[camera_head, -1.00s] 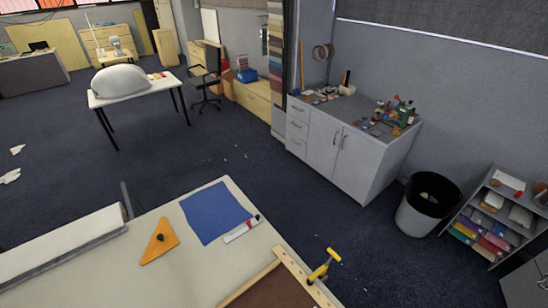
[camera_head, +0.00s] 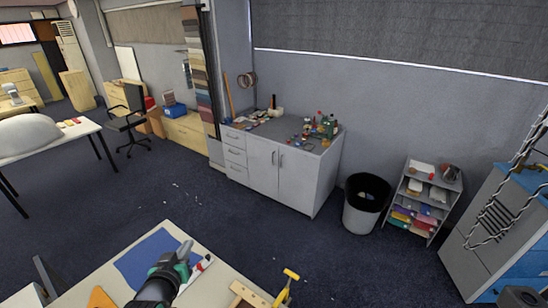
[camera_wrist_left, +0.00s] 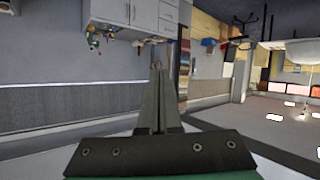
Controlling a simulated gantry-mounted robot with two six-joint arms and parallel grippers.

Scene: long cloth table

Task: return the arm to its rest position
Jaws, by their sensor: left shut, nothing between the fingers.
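My left gripper (camera_head: 184,250) shows in the head view at the bottom, above the table and in front of the blue cloth. It is shut and holds nothing. In the left wrist view its two fingers (camera_wrist_left: 158,92) lie together, with the room upside down behind them. A blue cloth (camera_head: 136,266) lies on the long table (camera_head: 218,286), partly hidden by my left arm. A small white and red item (camera_head: 204,264) lies beside the gripper's fingers in the picture. My right gripper is not in view.
An orange triangle (camera_head: 101,298) and a yellow-handled tool (camera_head: 287,286) lie on the table at the picture's lower edge. A grey cabinet (camera_head: 264,163), a black and white bin (camera_head: 362,210) and a small shelf (camera_head: 420,205) stand beyond the table. Open floor lies between.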

